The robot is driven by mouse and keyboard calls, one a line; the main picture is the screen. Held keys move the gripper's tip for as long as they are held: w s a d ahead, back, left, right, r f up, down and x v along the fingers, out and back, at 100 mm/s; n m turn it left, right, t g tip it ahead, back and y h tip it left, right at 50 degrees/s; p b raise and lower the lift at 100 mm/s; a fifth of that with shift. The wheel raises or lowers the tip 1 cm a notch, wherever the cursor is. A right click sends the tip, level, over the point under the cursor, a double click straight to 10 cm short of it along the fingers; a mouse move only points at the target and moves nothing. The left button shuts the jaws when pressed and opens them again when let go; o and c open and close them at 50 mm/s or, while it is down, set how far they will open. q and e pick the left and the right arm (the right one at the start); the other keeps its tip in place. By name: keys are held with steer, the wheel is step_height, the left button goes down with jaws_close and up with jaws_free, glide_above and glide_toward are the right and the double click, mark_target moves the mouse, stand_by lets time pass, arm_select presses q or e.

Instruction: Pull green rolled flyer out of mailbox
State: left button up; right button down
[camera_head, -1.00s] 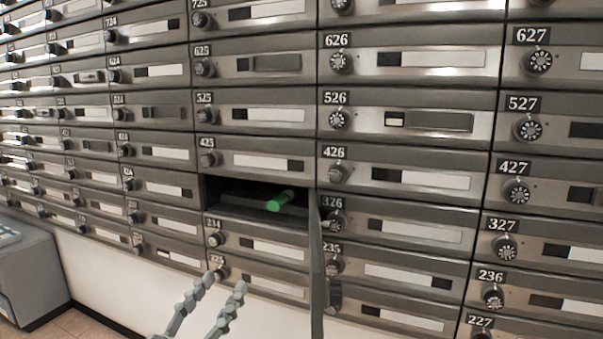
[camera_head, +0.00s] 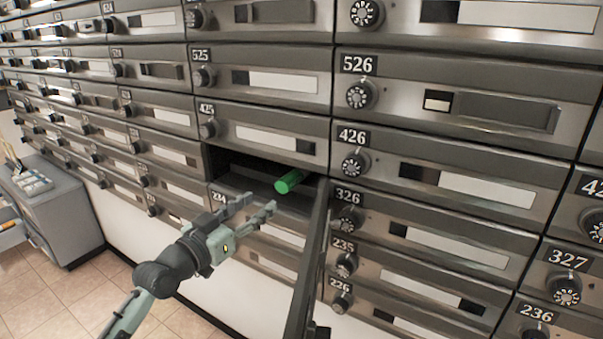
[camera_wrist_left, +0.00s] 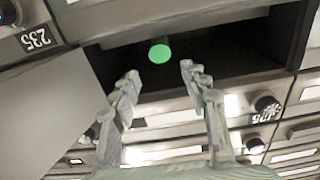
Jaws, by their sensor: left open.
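The green rolled flyer (camera_head: 288,181) lies inside an open mailbox (camera_head: 228,163), with its round end toward me near the opening. The mailbox door (camera_head: 310,262) is swung out on the right side. My left gripper (camera_head: 258,207) is open and empty, just in front of and below the opening, apart from the flyer. In the left wrist view the flyer (camera_wrist_left: 160,52) shows beyond and between the open fingertips (camera_wrist_left: 158,74). The flyer's far end is hidden in the dark box. My right gripper is not in view.
Shut mailboxes with round dials surround the opening. The open door stands out close to the right of my left gripper. A grey cabinet (camera_head: 58,215) with items on top stands at the left. Tiled floor (camera_head: 75,300) lies clear below.

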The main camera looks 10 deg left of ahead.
mark_target(281, 184)
arm_select(q)
steer(key=b+x, duration=0.1)
steer(key=x, duration=0.8)
steer(key=shift+w+d, duration=0.1)
steer(key=shift+w, duration=0.15)
steer(key=shift+w+d, duration=0.1)
steer(key=shift+w, duration=0.2)
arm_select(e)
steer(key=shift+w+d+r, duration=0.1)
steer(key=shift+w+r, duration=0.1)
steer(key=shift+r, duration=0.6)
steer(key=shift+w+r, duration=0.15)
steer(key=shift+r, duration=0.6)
arm_select(q)
steer(key=shift+c, duration=0.4)
